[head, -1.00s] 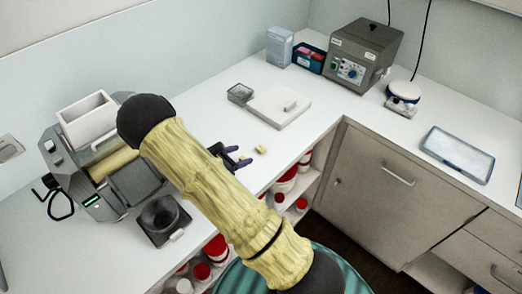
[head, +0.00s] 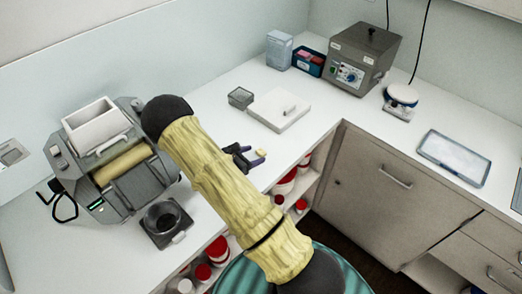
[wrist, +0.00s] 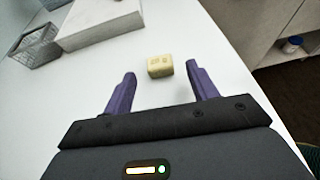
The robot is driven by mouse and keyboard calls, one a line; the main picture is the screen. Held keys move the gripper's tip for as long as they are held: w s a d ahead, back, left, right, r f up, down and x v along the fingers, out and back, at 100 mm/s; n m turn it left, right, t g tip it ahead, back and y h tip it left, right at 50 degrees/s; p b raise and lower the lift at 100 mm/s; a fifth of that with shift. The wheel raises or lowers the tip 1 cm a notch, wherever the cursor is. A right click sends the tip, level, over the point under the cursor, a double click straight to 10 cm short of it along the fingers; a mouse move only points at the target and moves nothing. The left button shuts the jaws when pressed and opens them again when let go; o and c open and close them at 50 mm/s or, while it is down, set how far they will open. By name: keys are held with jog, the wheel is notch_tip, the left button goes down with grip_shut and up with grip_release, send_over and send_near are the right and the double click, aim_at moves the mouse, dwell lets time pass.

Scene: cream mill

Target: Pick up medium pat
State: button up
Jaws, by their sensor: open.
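A small pale yellow block, which looks like the pat (wrist: 160,66), lies on the white counter in the wrist view. It also shows in the head view (head: 262,152), small and close to my fingertips. My gripper (wrist: 160,84) is open, its two purple fingers apart. The pat lies just beyond and roughly centred between the fingertips, with no visible contact. In the head view my gripper (head: 254,158) is low over the counter, partly hidden behind my arm. I cannot tell its exact height above the counter.
A white slab (head: 278,109) and a wire basket (head: 240,97) stand behind the pat. A roller mill (head: 110,160) and a black cup device (head: 165,220) stand at left. The counter's front edge is close on the right, above shelves of red-lidded jars (head: 218,249).

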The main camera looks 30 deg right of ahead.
jog(key=shift+x, duration=0.95)
jog(key=c, duration=1.1)
jog(key=shift+o, duration=0.2)
notch_tip(320, 180, up, 10)
jog(key=b, duration=0.2)
jog(key=shift+w, duration=0.1)
